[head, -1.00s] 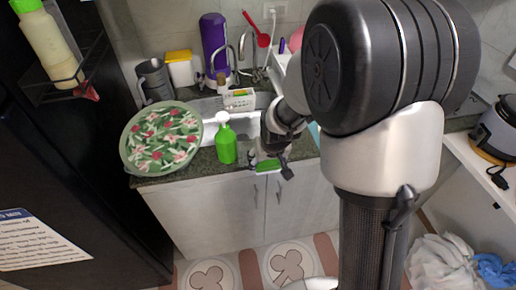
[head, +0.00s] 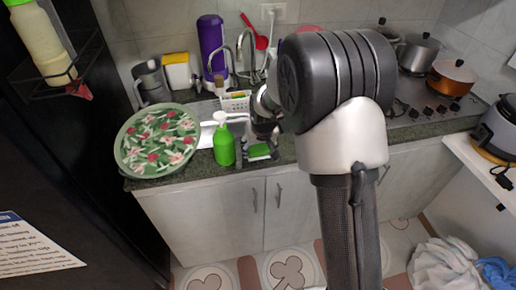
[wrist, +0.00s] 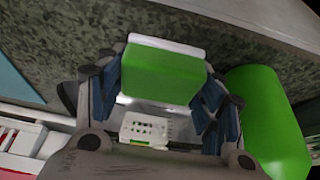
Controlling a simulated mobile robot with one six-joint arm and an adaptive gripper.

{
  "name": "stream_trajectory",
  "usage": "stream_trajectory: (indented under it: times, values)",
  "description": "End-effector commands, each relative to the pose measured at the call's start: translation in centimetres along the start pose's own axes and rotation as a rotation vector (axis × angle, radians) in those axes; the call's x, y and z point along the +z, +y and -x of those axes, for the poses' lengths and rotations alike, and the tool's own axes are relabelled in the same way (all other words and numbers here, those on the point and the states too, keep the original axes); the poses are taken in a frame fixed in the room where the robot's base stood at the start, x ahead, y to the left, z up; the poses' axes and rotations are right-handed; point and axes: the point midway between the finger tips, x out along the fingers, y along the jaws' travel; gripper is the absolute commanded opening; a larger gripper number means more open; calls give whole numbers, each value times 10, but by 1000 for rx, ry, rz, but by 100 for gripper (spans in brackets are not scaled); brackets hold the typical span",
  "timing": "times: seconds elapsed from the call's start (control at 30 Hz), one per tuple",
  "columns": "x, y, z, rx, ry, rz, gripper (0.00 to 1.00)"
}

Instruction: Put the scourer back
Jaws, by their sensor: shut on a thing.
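The green scourer (wrist: 160,75) with a white edge sits between the fingers of my gripper (wrist: 160,92) in the wrist view. My gripper is shut on it. In the head view the scourer (head: 259,151) shows below my gripper (head: 263,141), close to the counter's front edge. I cannot tell if it touches the counter. A small white slotted basket (head: 235,103) stands behind it at the sink, with coloured things in it.
A green soap bottle (head: 224,148) with a white pump stands just left of the scourer; it also shows in the wrist view (wrist: 268,120). A floral plate (head: 157,142) lies further left. The faucet (head: 247,52) rises behind the basket.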

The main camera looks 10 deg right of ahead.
Motion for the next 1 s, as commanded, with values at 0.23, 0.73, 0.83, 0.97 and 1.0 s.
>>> stream_trajectory:
  times: [0.23,0.73,0.83,0.97,1.0]
  values:
    - [1,0,-3,0,0,0,64]
    - [1,0,-3,0,0,0,82]
    - [1,0,-2,0,0,0,82]
    - [-1,0,9,0,1,0,82]
    - [-2,0,15,0,2,0,82]
